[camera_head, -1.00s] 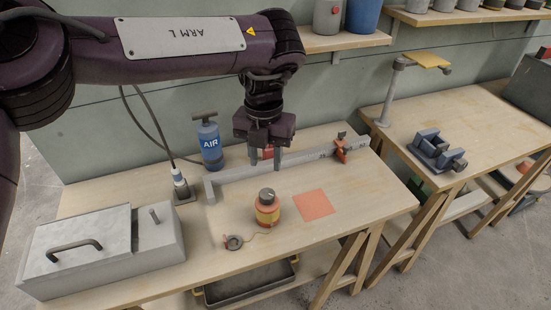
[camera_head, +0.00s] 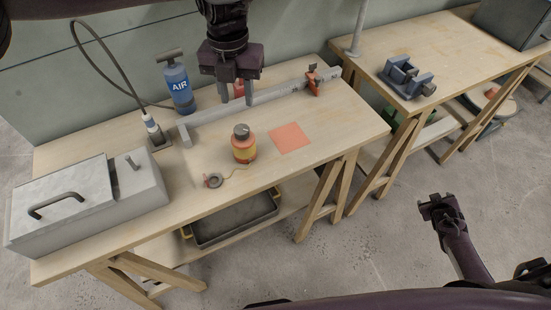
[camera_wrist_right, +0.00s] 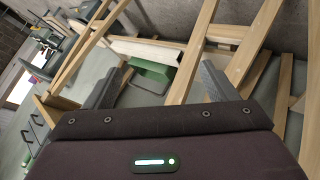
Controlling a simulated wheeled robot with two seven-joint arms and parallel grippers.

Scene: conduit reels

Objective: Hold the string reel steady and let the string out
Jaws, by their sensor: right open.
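The string reel (camera_head: 244,150), a red and yellow canister with a dark knob on top, stands upright on the near workbench. A thin string runs from it to a dark ring (camera_head: 213,180) lying on the bench at its left front. My left gripper (camera_head: 237,98) points down above the bench, behind the reel and apart from it. My right gripper (camera_head: 437,205) is over the floor, right of the bench and far from the reel. In the right wrist view its fingers (camera_wrist_right: 162,82) are wide apart and empty.
A grey rail (camera_head: 270,97) with a red clamp (camera_head: 313,85) lies behind the reel. An orange square (camera_head: 290,138) is right of the reel. A grey metal box (camera_head: 85,203), a blue AIR bottle (camera_head: 179,88) and a second bench with a vise (camera_head: 407,76) surround it.

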